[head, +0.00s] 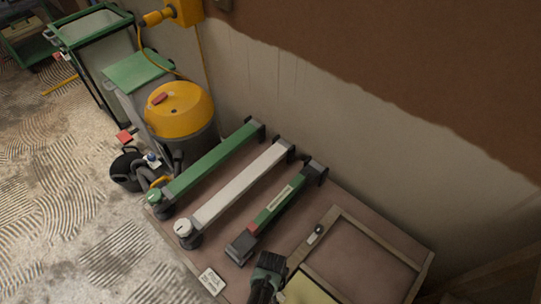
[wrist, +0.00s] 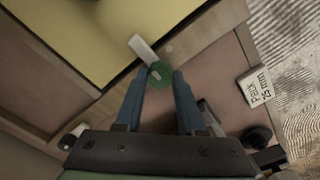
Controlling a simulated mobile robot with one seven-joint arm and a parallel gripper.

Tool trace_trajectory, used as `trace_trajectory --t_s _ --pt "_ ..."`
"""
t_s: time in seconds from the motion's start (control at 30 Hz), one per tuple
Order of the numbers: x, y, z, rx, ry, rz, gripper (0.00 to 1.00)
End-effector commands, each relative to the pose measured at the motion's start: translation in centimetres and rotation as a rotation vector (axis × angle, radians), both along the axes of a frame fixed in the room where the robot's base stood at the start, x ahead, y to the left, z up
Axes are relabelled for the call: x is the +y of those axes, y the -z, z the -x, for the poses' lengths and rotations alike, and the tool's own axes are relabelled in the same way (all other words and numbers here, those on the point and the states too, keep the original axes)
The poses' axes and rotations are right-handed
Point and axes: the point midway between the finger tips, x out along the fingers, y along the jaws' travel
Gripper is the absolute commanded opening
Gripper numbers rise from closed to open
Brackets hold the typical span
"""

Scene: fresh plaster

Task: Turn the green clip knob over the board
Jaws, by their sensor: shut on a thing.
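The green clip knob (wrist: 161,76) sits between the two blue fingertips of my gripper (wrist: 159,82) in the wrist view, and the gripper is shut on it. A pale clip bar (wrist: 142,48) runs from the knob up and left, and its far end overlaps the yellow board (wrist: 85,30). In the head view my gripper (head: 265,284) is at the bottom edge and hides the knob. The yellow board (head: 308,291) shows partly there, inside a wooden frame (head: 381,250). Whether the bar touches the board I cannot tell.
Another clip (head: 315,235) sits on the frame's crosspiece. Green (head: 217,160), white (head: 240,186) and dark green-and-red (head: 275,207) long bars lie left of the frame. A card (wrist: 257,85) reads "pack 25 mm". A yellow-topped vacuum (head: 180,108) stands behind.

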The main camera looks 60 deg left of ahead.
Motion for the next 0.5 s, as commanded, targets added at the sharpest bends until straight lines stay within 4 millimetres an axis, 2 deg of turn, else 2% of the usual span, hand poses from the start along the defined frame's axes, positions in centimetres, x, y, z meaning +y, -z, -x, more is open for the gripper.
trace_trajectory --t_s 0.3,0.33,0.5 --pt "0.02 -0.01 -0.03 -0.002 -0.005 0.001 0.00" --pt "0.02 -0.01 -0.03 -0.002 -0.005 0.001 0.40" --pt "0.02 -0.01 -0.02 -0.001 -0.004 0.001 0.69"
